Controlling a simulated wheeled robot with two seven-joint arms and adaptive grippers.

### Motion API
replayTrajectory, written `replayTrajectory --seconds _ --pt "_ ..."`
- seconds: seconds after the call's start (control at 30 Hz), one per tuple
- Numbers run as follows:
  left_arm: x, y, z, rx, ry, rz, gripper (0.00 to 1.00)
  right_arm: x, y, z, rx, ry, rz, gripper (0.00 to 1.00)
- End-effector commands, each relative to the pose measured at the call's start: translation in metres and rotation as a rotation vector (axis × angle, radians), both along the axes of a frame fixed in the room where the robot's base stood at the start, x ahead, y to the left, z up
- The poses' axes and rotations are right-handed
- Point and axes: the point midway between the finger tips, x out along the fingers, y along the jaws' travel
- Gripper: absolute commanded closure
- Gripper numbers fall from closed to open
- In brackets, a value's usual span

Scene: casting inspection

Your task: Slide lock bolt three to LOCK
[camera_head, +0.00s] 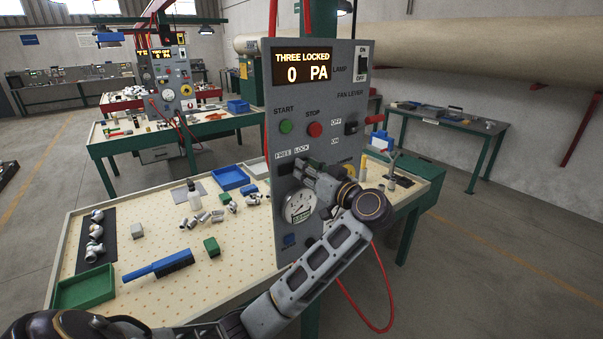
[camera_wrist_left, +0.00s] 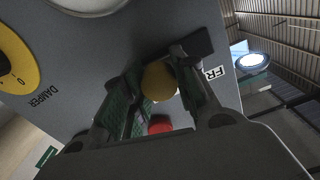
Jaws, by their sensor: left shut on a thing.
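The grey control panel (camera_head: 290,105) stands upright on the bench. Its display (camera_head: 305,67) reads "THREE LOCKED" and "0 PA". My left gripper (camera_head: 312,175) is at the panel just below the FREE and LOCK labels (camera_head: 292,152) and hides the lock bolt there in the head view. In the left wrist view, its fingers (camera_wrist_left: 157,90) are shut on the bolt's round yellow knob (camera_wrist_left: 160,80). A dark piece (camera_wrist_left: 192,44) lies beside the knob, near the partly visible "FR" label (camera_wrist_left: 214,72). My right gripper is not in view.
Above the gripper are the green START button (camera_head: 286,126), red STOP button (camera_head: 315,130) and fan lever (camera_head: 352,127). The round gauge (camera_head: 300,206) sits just below. The yellow damper dial (camera_wrist_left: 14,62) is nearby. A blue tray (camera_head: 229,178) and loose castings lie on the bench.

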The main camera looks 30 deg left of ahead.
Motion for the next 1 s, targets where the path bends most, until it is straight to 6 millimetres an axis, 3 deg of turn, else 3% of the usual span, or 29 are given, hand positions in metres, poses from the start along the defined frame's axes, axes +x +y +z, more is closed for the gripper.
replayTrajectory --seconds 0.4,0.43,0.6,1.0 --pt "0.0051 -0.0021 0.0017 0.003 -0.002 -0.004 1.00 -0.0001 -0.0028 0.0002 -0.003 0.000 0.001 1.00" --pt "0.0051 -0.0021 0.0017 0.002 -0.003 -0.004 0.68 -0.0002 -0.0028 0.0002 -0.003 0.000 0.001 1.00" --pt "0.0048 -0.0022 0.0011 0.002 -0.002 -0.004 0.49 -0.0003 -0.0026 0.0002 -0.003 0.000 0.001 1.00" --pt "0.0038 -0.0042 0.0002 0.001 0.000 -0.002 0.49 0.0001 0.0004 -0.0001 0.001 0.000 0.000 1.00"
